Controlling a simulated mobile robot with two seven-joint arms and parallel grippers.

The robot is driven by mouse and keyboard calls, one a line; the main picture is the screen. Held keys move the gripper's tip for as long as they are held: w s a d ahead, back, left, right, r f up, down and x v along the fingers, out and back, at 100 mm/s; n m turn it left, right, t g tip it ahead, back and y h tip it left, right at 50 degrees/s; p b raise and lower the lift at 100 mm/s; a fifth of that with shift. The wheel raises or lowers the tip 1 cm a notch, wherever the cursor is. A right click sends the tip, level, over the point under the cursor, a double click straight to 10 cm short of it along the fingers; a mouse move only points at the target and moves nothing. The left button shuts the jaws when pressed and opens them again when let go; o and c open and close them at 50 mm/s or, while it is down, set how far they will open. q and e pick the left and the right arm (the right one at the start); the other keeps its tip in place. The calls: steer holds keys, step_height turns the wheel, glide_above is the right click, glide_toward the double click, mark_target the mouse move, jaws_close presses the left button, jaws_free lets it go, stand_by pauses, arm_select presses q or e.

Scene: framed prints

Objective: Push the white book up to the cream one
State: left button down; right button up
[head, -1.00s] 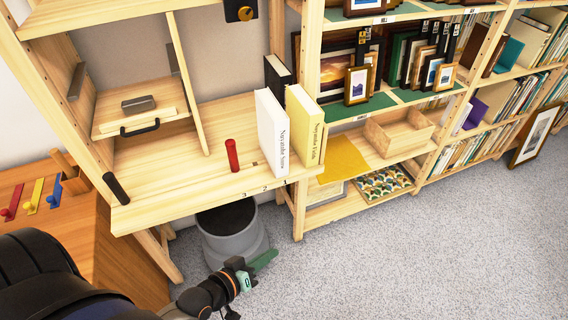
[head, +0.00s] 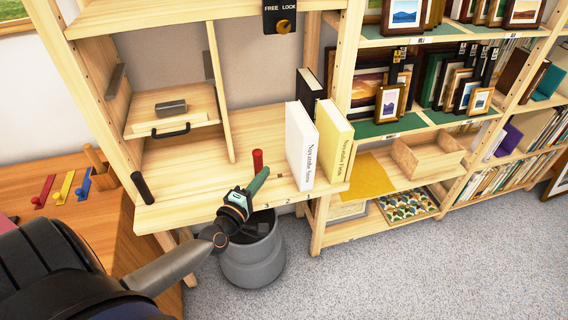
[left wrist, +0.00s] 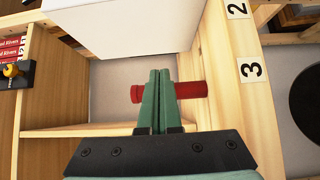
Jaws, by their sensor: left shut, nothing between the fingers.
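The white book (head: 300,145) stands upright on the wooden shelf board, its titled spine facing the front edge. The cream book (head: 337,145) stands upright just right of it; I cannot tell whether they touch. In the left wrist view the white book (left wrist: 130,25) is a large pale block at the top. My left gripper (head: 263,174) is shut and empty, with green fingers, left of the white book and apart from it, over the board's front edge. The fingers also show in the left wrist view (left wrist: 160,74), in front of the red cylinder. My right gripper is out of view.
A red cylinder (head: 258,159) stands on the board by my left fingertips. A black book (head: 309,92) stands behind the white one. A grey bin (head: 252,262) is on the floor below. The board's left part is clear beyond a black peg (head: 142,188).

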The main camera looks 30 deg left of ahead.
mark_target(291, 154)
arm_select(q)
steer(key=w, duration=0.3)
steer(key=shift+w+a, duration=0.1)
steer(key=shift+a, duration=0.05)
steer(key=w+d, duration=0.1)
steer(key=w, duration=0.2)
steer(key=shift+d, duration=0.35)
steer(key=shift+w+d, duration=0.35)
steer(key=w+d, duration=0.1)
steer(key=w, duration=0.1)
steer(key=w+d, duration=0.2)
steer(key=shift+w+d, duration=0.2)
steer(key=shift+d, duration=0.05)
